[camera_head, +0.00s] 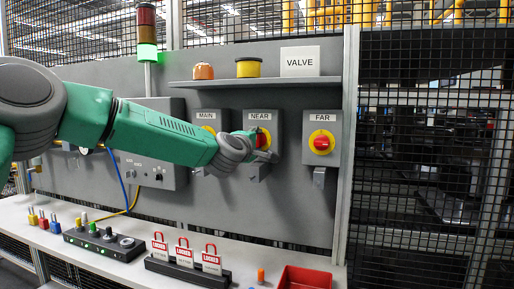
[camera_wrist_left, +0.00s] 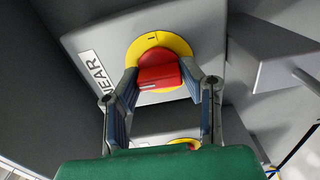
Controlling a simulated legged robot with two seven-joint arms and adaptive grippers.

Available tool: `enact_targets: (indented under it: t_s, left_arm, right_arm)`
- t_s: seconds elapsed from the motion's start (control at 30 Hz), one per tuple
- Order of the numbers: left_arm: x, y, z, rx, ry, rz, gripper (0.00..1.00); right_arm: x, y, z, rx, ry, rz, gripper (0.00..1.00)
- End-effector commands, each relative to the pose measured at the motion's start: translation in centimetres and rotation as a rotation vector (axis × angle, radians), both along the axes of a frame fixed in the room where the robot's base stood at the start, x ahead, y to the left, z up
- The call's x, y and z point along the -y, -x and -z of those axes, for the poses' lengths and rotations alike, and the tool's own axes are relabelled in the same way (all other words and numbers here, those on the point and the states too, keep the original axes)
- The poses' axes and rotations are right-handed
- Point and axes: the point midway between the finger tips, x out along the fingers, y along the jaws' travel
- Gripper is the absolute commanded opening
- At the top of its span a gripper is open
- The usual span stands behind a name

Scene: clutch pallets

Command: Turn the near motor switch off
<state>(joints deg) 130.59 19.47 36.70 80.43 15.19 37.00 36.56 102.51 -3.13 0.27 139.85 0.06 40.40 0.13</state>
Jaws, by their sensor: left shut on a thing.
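The near motor switch (camera_head: 266,136) is a red handle on a yellow disc, on a grey box labelled NEAR. My left gripper (camera_head: 256,143) reaches it from the left and partly covers it. In the left wrist view the red handle (camera_wrist_left: 160,75) sits between the two fingers of my left gripper (camera_wrist_left: 161,70), which is shut on it. A mark like "I" shows on the yellow disc (camera_wrist_left: 150,42). I cannot tell which setting the handle points to. My right gripper is not in view.
The MAIN switch (camera_head: 208,130) is left of NEAR, partly behind my arm; the FAR switch (camera_head: 321,141) is to the right. A shelf (camera_head: 250,82) runs above. Below, a bench holds red LOCKED tags (camera_head: 185,256) and a red bin (camera_head: 305,278). The stack light (camera_head: 147,52) glows green.

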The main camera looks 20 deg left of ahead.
Motion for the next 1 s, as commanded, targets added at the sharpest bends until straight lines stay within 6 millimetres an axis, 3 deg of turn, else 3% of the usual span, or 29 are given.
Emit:
enact_targets:
  t_s: [0.63, 0.67, 0.7, 1.0]
  left_arm:
    - [-0.47, -0.13, -0.35, 0.006, 0.049, -0.010, 0.06]
    - [-0.47, -0.13, -0.35, 0.006, 0.049, -0.010, 0.45]
    - [-0.45, -0.13, -0.33, 0.006, 0.049, -0.009, 0.55]
    - [-0.17, 0.14, -0.16, 0.001, 0.046, -0.003, 0.55]
  right_arm:
    - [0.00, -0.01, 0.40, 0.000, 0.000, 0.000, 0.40]
    - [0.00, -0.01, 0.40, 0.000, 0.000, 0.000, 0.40]
    - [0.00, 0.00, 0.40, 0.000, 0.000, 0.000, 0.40]
    - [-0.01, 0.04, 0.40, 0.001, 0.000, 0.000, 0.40]
